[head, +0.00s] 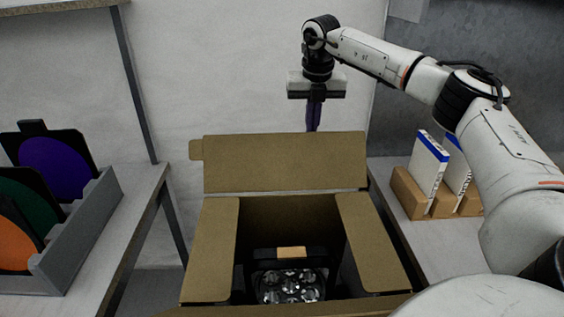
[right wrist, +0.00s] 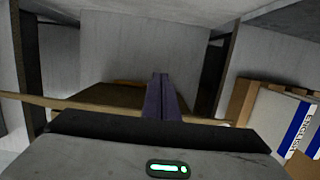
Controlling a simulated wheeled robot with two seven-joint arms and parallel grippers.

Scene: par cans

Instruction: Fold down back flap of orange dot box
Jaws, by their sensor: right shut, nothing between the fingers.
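An open cardboard box (head: 222,246) stands in the lower middle of the head view. Its back flap (head: 285,162) stands up, and its side flaps are spread outward. No orange dot shows on it. A black par can (head: 290,285) with several clear lenses sits inside. My right gripper (head: 313,122) points down just behind the back flap's top edge, its fingers shut and empty. The fingertips may be partly hidden by the flap; contact cannot be told. In the right wrist view the shut fingers (right wrist: 160,90) show in front of brown cardboard (right wrist: 115,96). My left gripper is out of view.
A table at left holds a grey rack (head: 75,240) with purple, green and orange round filters in black frames. A table at right holds a wooden holder (head: 410,193) with blue-and-white booklets (head: 427,165). A pale wall (head: 230,70) stands behind the box.

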